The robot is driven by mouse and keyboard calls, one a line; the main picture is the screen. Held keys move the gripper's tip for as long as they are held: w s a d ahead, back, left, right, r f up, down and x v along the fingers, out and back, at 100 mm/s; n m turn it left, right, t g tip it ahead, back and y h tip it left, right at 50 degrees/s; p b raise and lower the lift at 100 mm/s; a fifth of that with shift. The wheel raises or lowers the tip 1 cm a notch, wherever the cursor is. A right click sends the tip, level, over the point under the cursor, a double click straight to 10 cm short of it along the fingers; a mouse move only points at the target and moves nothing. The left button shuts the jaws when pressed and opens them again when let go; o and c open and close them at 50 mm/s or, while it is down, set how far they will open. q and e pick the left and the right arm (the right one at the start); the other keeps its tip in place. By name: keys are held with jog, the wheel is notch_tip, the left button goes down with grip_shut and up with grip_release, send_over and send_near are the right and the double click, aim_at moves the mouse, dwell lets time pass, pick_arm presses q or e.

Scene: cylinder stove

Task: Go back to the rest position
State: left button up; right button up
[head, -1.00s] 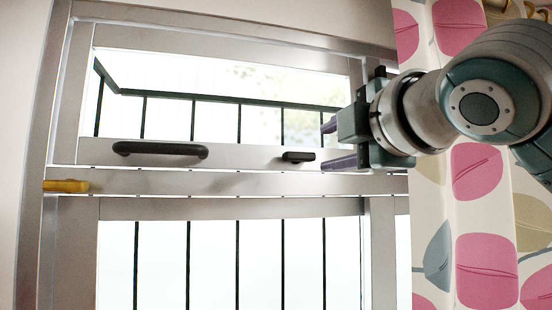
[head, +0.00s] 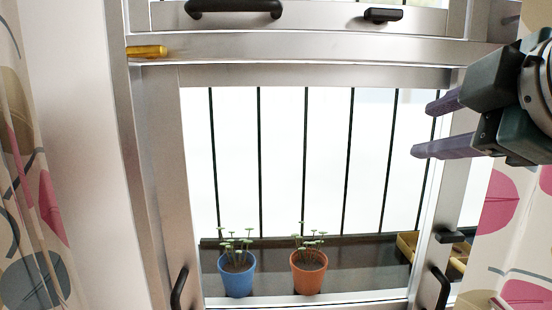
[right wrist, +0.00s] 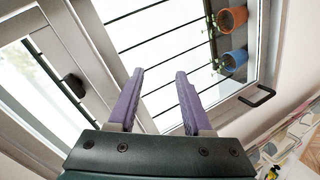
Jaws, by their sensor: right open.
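My right gripper (head: 432,128) comes in from the right edge of the head view. Its two purple fingers point left and are apart, with nothing between them. The right wrist view also shows the open, empty fingers (right wrist: 158,88), with the window behind them. The grey-framed window (head: 300,75) fills the middle of the head view, with dark bars behind its glass. The gripper appears in front of the right side of the frame; I cannot tell how far it is from it. My left gripper is not in view.
A dark handle (head: 234,8) and a small dark latch (head: 383,14) sit on the upper sash. A yellow piece (head: 147,52) is on the left frame. A blue pot (head: 237,274) and an orange pot (head: 308,271) stand behind the lower window. Patterned curtains (head: 502,205) hang at the sides.

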jog(key=s+d+f+m+g, duration=0.1)
jog(key=s+f+m+g, duration=0.95)
jog(key=s+f, duration=1.35)
jog(key=w+p+v, duration=0.1)
jog(key=p+v, duration=0.7)
jog(key=p, duration=0.1)
jog(key=w+r+p+v, duration=0.1)
jog(key=w+p+v, duration=0.1)
jog(key=p+v, duration=0.6)
jog(key=shift+a+r+m+p, duration=0.2)
jog(key=shift+r+m+p, duration=0.25)
jog(key=shift+r, duration=0.35)
jog(key=shift+w, duration=0.1)
jog(key=shift+o, duration=0.2)
